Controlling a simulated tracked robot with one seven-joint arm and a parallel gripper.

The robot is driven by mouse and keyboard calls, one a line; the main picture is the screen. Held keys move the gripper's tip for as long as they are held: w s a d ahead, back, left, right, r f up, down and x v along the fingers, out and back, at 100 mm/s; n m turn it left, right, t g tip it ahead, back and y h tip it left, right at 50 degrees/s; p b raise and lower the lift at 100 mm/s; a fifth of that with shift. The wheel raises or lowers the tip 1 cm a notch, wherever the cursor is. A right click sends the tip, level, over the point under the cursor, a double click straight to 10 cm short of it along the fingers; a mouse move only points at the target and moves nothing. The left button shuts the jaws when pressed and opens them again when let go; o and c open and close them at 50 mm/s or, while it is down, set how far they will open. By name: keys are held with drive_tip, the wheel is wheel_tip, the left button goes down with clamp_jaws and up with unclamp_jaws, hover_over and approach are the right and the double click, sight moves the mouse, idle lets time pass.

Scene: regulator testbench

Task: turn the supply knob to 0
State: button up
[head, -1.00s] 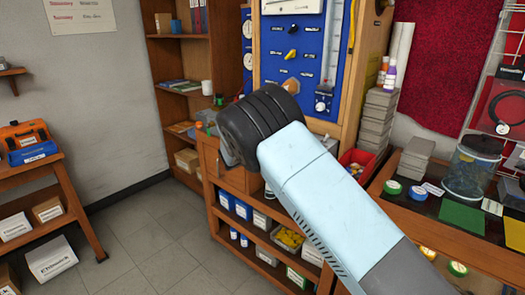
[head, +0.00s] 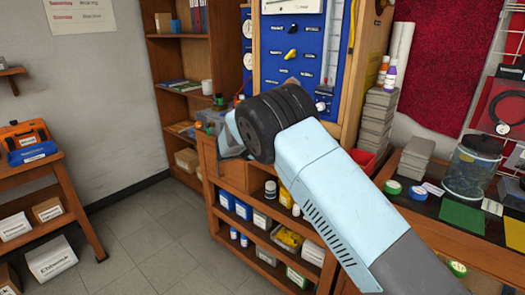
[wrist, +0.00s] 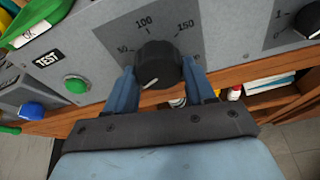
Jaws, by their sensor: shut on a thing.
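A round black knob (wrist: 158,64) on a grey panel (wrist: 105,30) fills the top middle of the wrist view. Numbers including 100 and 150 are printed above it. Its white mark is at the lower edge and points down and slightly left; no number shows there. My gripper (wrist: 160,70) is shut on the knob, with one blue finger on each side. No name for this knob is readable. In the head view my arm covers the knob, and the fingertips cannot be made out.
In the wrist view, a green button (wrist: 76,83) beside a TEST label (wrist: 47,59) and a blue knob (wrist: 32,111) are at left. Another black knob (wrist: 308,20) is at right. In the head view, a blue instrument board (head: 291,50) stands behind my arm.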

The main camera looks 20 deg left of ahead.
drive_tip(key=shift+s+a+f+n, duration=0.1)
drive_tip(key=shift+s+f+n, duration=0.05)
drive_tip(key=shift+f+n, duration=0.3)
drive_tip(key=shift+r, duration=0.1)
drive_tip(key=o, duration=1)
drive_tip(key=shift+r, duration=0.2)
drive_tip(key=shift+o, duration=0.2)
drive_tip(key=v, duration=1.3)
drive_tip(key=shift+a, duration=0.25)
drive_tip(key=shift+s+r, duration=0.1)
drive_tip(key=shift+s, duration=0.05)
